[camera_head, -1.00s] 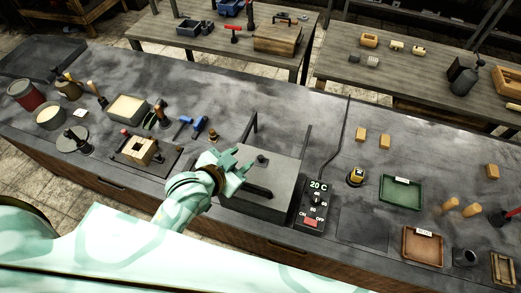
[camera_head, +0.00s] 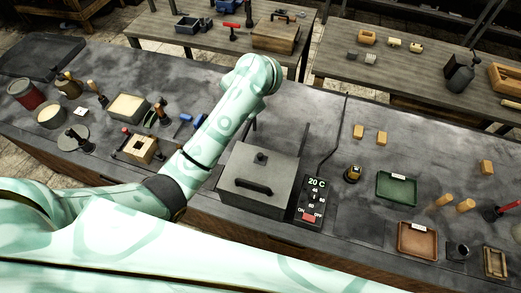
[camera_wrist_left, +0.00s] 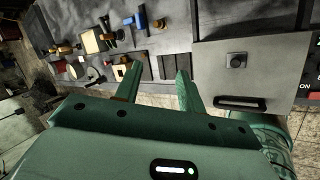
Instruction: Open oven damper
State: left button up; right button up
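The oven is a grey box (camera_head: 280,172) on the front bench. A small dark knob, which looks like the damper (camera_head: 261,157), sits on its top, with a black bar handle (camera_head: 253,187) nearer the front. The wrist view also shows the knob (camera_wrist_left: 236,61) and handle (camera_wrist_left: 240,103) at upper right. My left arm crosses the head view just left of the oven; its gripper does not show there. In the wrist view my left gripper (camera_wrist_left: 157,80) has its fingers apart and empty, left of the oven and apart from the knob. My right gripper is not in view.
A control box (camera_head: 314,201) reading 20 C stands right of the oven, with a cable running behind. A wooden mould (camera_head: 140,149), tools and several containers crowd the bench to the left. Green (camera_head: 397,187) and brown (camera_head: 417,239) trays lie to the right.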

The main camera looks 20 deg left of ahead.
aim_at(260, 155)
pick_arm(q)
jog(key=s+d+g+h, duration=0.3)
jog(key=d+h, duration=0.2)
jog(key=d, duration=0.3)
notch_tip(260, 155, down, 15)
jog(key=b, duration=0.7)
jog(key=shift+w+a+r, duration=0.1)
jog(key=shift+w+r, duration=0.05)
jog(key=shift+f+y+b, duration=0.3)
jog(key=shift+f, duration=0.35)
